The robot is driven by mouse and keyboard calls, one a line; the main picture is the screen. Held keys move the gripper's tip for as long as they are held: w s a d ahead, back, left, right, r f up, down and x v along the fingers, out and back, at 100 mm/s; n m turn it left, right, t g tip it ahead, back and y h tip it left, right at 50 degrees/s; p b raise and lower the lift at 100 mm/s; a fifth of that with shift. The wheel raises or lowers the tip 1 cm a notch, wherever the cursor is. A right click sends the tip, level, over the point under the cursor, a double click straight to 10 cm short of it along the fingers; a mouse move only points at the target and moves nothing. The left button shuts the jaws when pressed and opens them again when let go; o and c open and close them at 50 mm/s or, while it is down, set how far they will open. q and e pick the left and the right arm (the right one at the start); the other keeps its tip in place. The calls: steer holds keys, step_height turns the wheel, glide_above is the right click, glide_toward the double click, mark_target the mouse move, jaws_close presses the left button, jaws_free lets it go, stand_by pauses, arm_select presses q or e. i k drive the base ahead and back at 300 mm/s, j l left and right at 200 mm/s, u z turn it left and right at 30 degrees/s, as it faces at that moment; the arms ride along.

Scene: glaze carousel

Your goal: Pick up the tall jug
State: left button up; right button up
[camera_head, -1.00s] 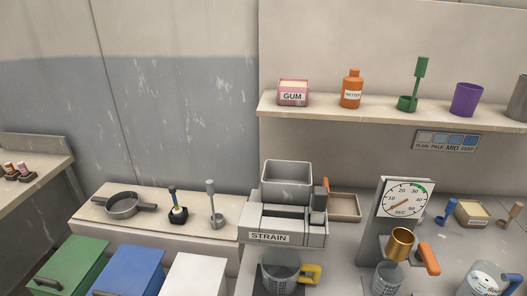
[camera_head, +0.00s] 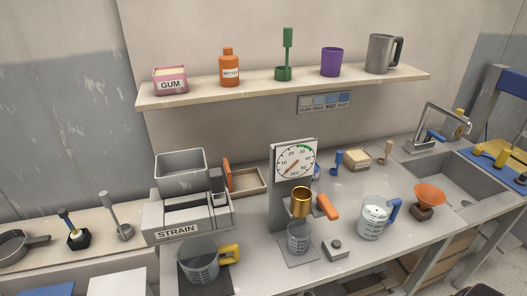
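The tall jug is most likely the tall grey metal jug (camera_head: 379,54) with a dark handle on its right side. It stands upright at the right end of the wall shelf (camera_head: 300,85), to the right of a purple cup (camera_head: 331,62). Neither of my grippers is in view, and nothing touches the jug.
The shelf also bears a pink GUM box (camera_head: 171,81), an orange bottle (camera_head: 229,68) and a green ladle (camera_head: 284,62). A sink (camera_head: 455,178) is at right.

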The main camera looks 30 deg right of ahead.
mark_target(380, 217)
steer(key=z, duration=1.9)
